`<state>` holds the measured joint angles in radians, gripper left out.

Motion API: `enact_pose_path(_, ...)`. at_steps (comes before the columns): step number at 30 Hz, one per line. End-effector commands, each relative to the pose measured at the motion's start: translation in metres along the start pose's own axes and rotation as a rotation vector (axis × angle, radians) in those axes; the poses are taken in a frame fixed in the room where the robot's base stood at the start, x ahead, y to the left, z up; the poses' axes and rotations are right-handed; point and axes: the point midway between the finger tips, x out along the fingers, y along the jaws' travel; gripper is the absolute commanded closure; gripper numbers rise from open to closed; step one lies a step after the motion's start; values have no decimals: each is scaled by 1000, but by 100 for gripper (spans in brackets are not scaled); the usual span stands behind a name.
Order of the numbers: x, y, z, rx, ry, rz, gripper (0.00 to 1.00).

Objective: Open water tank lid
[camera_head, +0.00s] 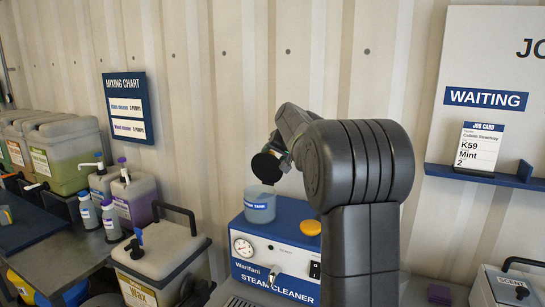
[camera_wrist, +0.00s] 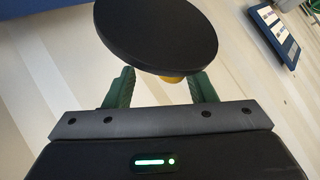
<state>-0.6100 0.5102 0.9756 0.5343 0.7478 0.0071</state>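The water tank (camera_head: 259,207) is a translucent blue-grey cup on the left of the steam cleaner's blue top, and its mouth looks uncovered. A round black lid (camera_head: 267,168) is tilted in the air just above it. In the head view my arm partly hides the gripper.
The steam cleaner (camera_head: 262,268) has a gauge and an orange cap (camera_head: 310,227). A wax container (camera_head: 158,263) with a black handle stands to its left, beside several bottles and jugs. The corrugated wall is close behind, with a mixing chart (camera_head: 128,107) and a job board (camera_head: 486,99).

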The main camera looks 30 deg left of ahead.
Motion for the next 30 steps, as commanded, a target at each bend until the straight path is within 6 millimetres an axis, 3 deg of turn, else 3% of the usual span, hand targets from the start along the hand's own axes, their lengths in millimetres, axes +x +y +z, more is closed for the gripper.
enact_pose_path(30, -68, 6, -29, 0, 3, 0, 51)
